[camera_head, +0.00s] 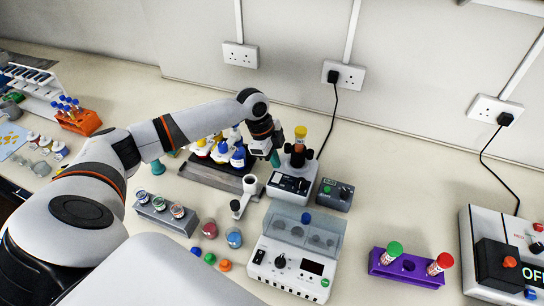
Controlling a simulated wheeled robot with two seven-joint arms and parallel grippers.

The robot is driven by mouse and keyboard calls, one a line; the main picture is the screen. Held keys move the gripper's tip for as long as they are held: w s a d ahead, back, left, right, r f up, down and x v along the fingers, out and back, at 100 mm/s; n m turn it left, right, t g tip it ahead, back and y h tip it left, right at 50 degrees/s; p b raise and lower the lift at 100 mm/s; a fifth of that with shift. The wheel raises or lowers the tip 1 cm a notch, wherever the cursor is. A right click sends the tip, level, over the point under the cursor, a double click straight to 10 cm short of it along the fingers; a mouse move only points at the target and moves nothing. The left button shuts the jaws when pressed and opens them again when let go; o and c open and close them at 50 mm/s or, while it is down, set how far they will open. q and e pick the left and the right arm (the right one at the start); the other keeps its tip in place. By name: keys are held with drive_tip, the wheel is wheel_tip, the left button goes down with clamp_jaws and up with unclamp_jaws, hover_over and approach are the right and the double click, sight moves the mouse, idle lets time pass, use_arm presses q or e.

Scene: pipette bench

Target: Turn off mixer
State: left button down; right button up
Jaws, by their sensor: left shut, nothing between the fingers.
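The mixer (290,184) looks to be the small white and dark device near the middle of the bench, with a black holder on top. A tube with an orange-yellow cap (300,132) stands upright in it. A small grey box (335,195) with a green button and a dark knob sits just right of it. My left gripper (275,158) points down beside the mixer's back left, shut and empty; its fingertips are small, and I cannot tell whether they touch anything. My right gripper is not in view.
A rack of colour-capped bottles (205,172) stands left of the gripper. In front are a white device with a clear lid (290,262) and a purple tube rack (408,270). A device reading "OFF" (490,225) is at the right edge. A black cord (331,120) runs behind the mixer.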

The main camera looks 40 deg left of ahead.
use_arm(q)
drive_tip(key=w+b+v, duration=0.2)
drive_tip(key=b+v, duration=0.1)
drive_tip(key=v, duration=0.6)
drive_tip(key=shift+a+r, duration=0.2)
drive_tip(key=shift+a, duration=0.1)
